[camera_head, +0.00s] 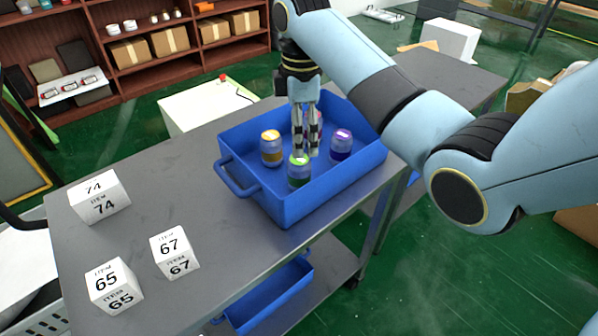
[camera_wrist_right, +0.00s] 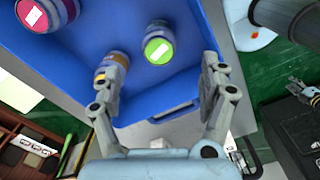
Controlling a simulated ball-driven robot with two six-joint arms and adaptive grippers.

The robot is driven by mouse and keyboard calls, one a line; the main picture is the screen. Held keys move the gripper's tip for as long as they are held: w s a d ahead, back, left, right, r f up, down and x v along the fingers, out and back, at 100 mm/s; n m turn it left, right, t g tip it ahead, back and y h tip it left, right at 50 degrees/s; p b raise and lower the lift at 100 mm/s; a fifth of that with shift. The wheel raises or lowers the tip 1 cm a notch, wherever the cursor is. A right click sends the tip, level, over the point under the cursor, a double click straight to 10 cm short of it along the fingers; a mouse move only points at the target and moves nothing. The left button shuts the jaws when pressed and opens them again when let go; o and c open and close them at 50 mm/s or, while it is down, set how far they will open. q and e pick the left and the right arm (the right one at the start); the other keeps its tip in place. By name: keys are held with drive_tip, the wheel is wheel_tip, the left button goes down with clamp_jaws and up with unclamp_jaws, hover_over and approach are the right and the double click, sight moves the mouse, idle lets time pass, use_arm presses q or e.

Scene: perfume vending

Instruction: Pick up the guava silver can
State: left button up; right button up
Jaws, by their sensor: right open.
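I cannot make out a can marked guava or a plainly silver can. A blue tray (camera_head: 237,139) on the table holds several small jars. An orange-lidded jar (camera_head: 270,149) is left of my right gripper (camera_head: 307,153). A green-lidded jar (camera_head: 299,176) is in front of it, and a purple-lidded jar (camera_head: 341,147) is to the right. A pinkish jar is mostly hidden behind the fingers. My right gripper points down into the tray, open. In the right wrist view, the green-lidded jar (camera_wrist_right: 158,46) shows beyond its two spread fingers (camera_wrist_right: 166,82). My left gripper is not in view.
White number blocks 74 (camera_head: 99,196), 67 (camera_head: 174,252) and 65 (camera_head: 114,286) stand on the grey table (camera_head: 215,218). The tray walls surround the jars closely. A wooden shelf (camera_head: 106,60) with boxes stands at the back left.

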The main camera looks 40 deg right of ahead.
sight(299, 168)
wheel_tip(299, 168, down, 10)
drive_tip(key=shift+w+a+f, duration=0.1)
drive_tip(key=shift+w, duration=0.05)
idle(0.3)
drive_tip(key=c, duration=1.4)
